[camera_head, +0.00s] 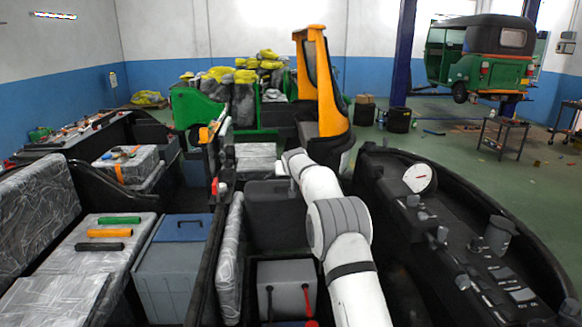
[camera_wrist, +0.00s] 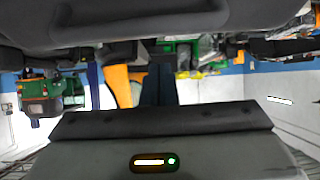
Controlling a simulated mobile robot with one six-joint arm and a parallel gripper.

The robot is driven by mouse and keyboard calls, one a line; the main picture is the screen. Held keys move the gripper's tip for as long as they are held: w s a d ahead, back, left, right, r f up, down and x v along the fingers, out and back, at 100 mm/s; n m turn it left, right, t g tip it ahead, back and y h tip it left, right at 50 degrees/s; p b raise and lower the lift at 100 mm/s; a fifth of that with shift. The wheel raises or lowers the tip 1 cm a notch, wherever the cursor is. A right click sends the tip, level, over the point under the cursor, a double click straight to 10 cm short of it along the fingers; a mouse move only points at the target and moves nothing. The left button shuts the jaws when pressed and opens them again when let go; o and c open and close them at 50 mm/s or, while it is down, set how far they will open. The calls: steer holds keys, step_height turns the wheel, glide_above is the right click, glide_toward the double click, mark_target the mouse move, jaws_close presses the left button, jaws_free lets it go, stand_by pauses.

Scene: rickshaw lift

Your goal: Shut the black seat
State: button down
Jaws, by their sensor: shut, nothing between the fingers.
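I cannot tell for sure that this cushion is the task's black seat. In the wrist view, my gripper (camera_wrist: 160,70) is shut and empty, its dark fingers side by side. A dark padded surface (camera_wrist: 140,16) fills the top of that view; I cannot tell what it belongs to. In the head view, my white arm reaches forward past the compartment, and its fingers are not clear.
Left of the upright cushion are a blue-grey bin (camera_head: 175,265) and a patterned seat with coloured grips (camera_head: 110,232). A black dashboard (camera_head: 455,235) curves along the right. An orange frame (camera_head: 322,85) stands ahead. A green rickshaw (camera_head: 482,58) is raised at the back right.

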steer(key=shift+s+f, duration=0.25)
steer(key=shift+s, duration=0.5)
steer(key=shift+s+f, duration=0.7)
steer(key=shift+s, duration=0.05)
steer(key=shift+f+b, duration=0.1)
steer(key=shift+b, duration=0.3)
